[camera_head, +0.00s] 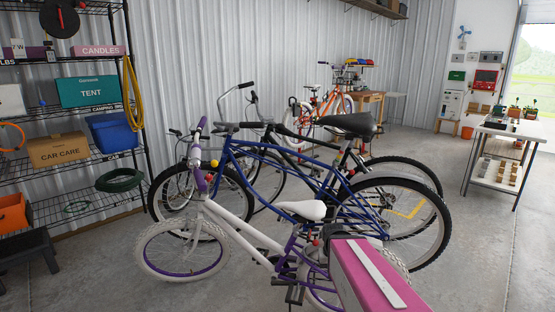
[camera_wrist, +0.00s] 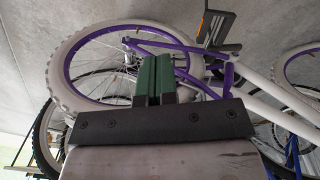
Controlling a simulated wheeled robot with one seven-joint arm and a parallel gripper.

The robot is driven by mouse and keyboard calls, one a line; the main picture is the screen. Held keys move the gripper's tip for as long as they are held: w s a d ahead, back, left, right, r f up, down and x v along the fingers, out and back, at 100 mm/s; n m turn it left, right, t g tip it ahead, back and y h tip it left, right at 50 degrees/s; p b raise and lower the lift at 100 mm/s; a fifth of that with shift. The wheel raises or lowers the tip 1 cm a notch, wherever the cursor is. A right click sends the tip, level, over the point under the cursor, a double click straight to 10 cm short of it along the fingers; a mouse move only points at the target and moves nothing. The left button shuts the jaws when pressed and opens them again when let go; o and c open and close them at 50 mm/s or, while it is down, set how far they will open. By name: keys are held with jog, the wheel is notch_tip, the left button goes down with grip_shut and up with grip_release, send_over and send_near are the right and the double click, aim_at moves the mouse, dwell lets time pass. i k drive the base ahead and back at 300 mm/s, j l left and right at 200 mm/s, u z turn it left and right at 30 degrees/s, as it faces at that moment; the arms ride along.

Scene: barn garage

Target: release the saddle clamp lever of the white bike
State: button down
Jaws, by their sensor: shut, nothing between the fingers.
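The white bike (camera_head: 245,230) stands in front, with white tyres, purple rims and a white saddle (camera_head: 302,209). In the head view I cannot make out its saddle clamp lever among the small parts below the saddle. The wrist view shows the bike's white-tyred wheel (camera_wrist: 72,88), purple frame tubes (camera_wrist: 226,76) and a pedal (camera_wrist: 215,27). My gripper (camera_wrist: 153,62) has dark green fingers, shut and empty, that overlap the wheel area in that view. I cannot tell their distance from it. The saddle and lever are not clear there. The head view does not show the fingers.
A blue bike (camera_head: 262,157) stands close behind the white bike, with a dark bike behind it. A wire shelf (camera_head: 75,110) stands at the left, a black step stool (camera_head: 28,243) before it. A white table (camera_head: 515,132) is at the right. Open floor (camera_head: 465,255) lies at right.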

aim_at(314, 242)
jog(key=u, duration=0.85)
jog(key=k+l+u, duration=0.1)
jog(key=l+u, duration=0.25)
jog(key=k+l+u, duration=0.2)
jog(key=l+u, duration=0.2)
jog(key=k+l+u, duration=0.2)
jog(key=u, duration=0.15)
jog(key=k+l+u, duration=0.25)
jog(key=u, duration=0.15)
jog(key=k+l+u, duration=0.1)
jog(key=k+l, duration=0.35)
jog(key=k, duration=0.15)
jog(key=k+l+u, duration=0.1)
jog(key=k+l, duration=0.35)
jog(key=k, duration=0.2)
